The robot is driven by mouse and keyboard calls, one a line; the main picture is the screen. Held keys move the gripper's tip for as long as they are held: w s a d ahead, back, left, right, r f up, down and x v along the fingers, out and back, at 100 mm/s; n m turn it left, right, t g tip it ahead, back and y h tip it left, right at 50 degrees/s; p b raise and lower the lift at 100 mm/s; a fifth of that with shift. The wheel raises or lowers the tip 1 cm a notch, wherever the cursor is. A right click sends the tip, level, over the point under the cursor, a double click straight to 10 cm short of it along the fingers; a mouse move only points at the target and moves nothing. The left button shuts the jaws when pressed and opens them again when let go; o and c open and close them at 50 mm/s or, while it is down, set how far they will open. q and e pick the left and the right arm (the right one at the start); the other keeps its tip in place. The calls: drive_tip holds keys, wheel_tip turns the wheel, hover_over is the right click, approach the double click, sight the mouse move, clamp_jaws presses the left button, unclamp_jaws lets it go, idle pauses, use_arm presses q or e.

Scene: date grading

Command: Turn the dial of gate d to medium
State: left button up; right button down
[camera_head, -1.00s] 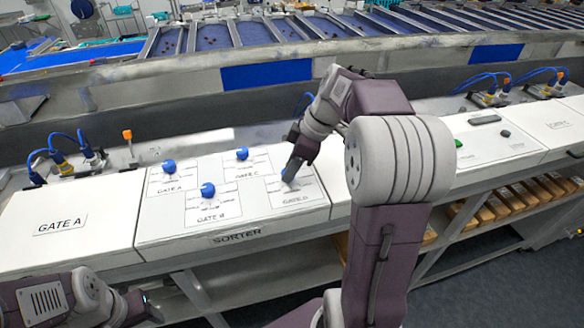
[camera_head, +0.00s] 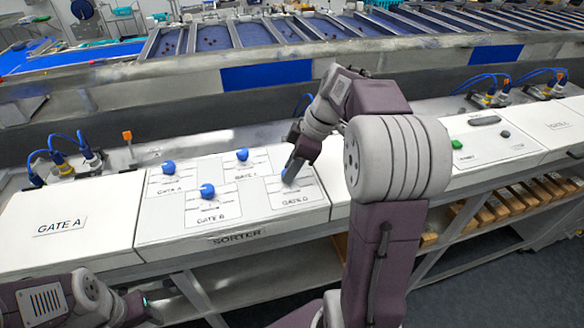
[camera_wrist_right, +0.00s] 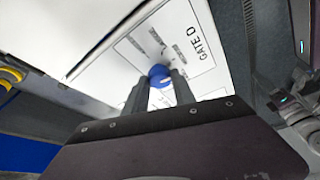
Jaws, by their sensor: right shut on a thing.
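The blue dial of gate D (camera_wrist_right: 160,75) shows in the right wrist view, on a white panel with the printed label GATE D (camera_wrist_right: 203,46). My right gripper (camera_wrist_right: 158,88) is shut on this dial, one finger on each side. Printed setting marks (camera_wrist_right: 165,50) lie around the dial, but I cannot read its setting. In the head view my right gripper (camera_head: 289,178) reaches down onto the gate D plate (camera_head: 300,198) and hides the dial. My left gripper (camera_head: 146,308) is low at the left, away from the panel; its jaws are too unclear to tell.
The blue dials of gate A (camera_head: 168,167), gate B (camera_head: 207,191) and gate C (camera_head: 242,154) stand on the same sorter panel (camera_head: 160,238). Blue cables (camera_head: 70,145) rise behind its left side. A green button (camera_head: 457,144) is on the box at the right.

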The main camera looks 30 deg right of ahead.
drive_tip(key=shift+s+f, duration=0.1)
drive_tip(key=shift+f, duration=0.05)
drive_tip(key=c, duration=1.2)
unclamp_jaws()
drive_tip(key=shift+a, duration=0.1)
drive_tip(key=shift+o, duration=0.9)
drive_tip(key=shift+w, duration=0.2)
drive_tip(key=v, duration=0.9)
drive_tip(key=shift+a, duration=0.1)
